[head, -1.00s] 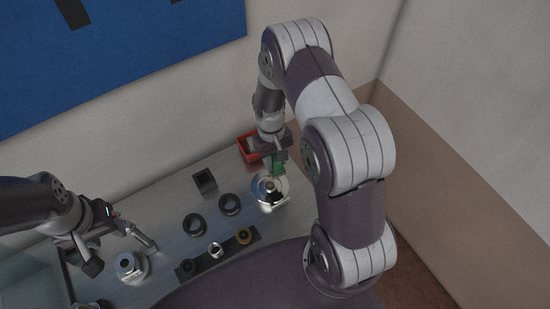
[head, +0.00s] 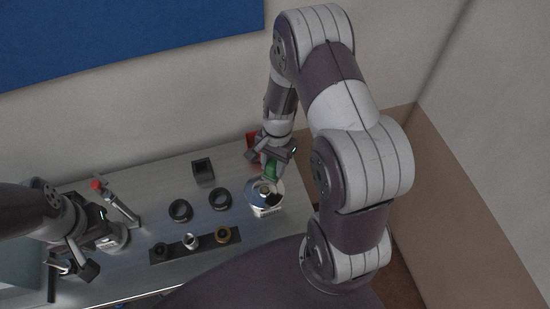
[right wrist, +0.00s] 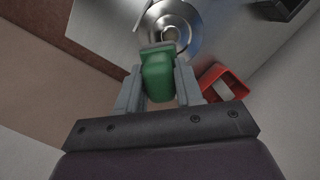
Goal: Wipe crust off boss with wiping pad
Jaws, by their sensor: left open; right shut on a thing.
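The boss appears to be the small raised centre of a shiny round metal piece (head: 262,206) on the right of the bench; the metal disc also shows in the right wrist view (right wrist: 192,38). A brownish patch shows near its centre, but I cannot tell if it is crust. My right gripper (head: 272,160) is shut on the green wiping pad (head: 271,172), also clear between the fingers in the right wrist view (right wrist: 158,78). The pad is at the disc's far side; contact is unclear. My left gripper (head: 72,275) is open and empty at the bench's left.
A red bin (head: 251,141) stands behind my right gripper. A small black box (head: 203,170), two dark rings (head: 180,210) and a dark strip (head: 160,253) with small round parts lie mid-bench.

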